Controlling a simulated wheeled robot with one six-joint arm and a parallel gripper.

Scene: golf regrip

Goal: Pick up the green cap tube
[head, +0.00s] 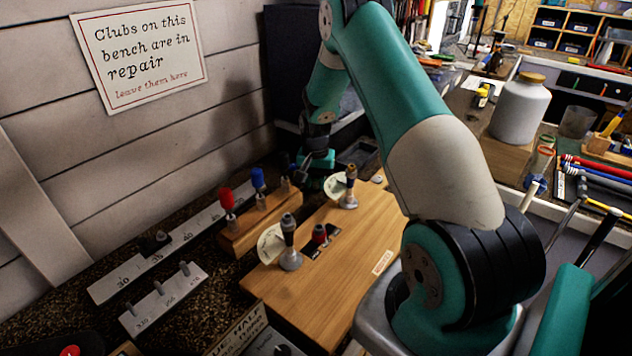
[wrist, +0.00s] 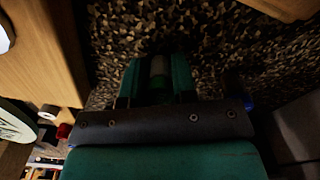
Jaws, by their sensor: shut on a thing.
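Only a short part of the tube shows between the fingers; the rest is hidden or dark. Speckled dark bench surface lies behind it, and I cannot tell the gap between them. In the head view my gripper (head: 318,162) is at the back of the bench, by the far end of a small wooden rack. The tube cannot be made out there.
The wooden rack (head: 254,232) holds a red-capped tube (head: 228,203) and a blue-capped tube (head: 258,180). A wooden board (head: 330,270) with upright metal posts lies to its right. A numbered grey strip (head: 120,280) lies along the wall. A dark panel stands behind my gripper.

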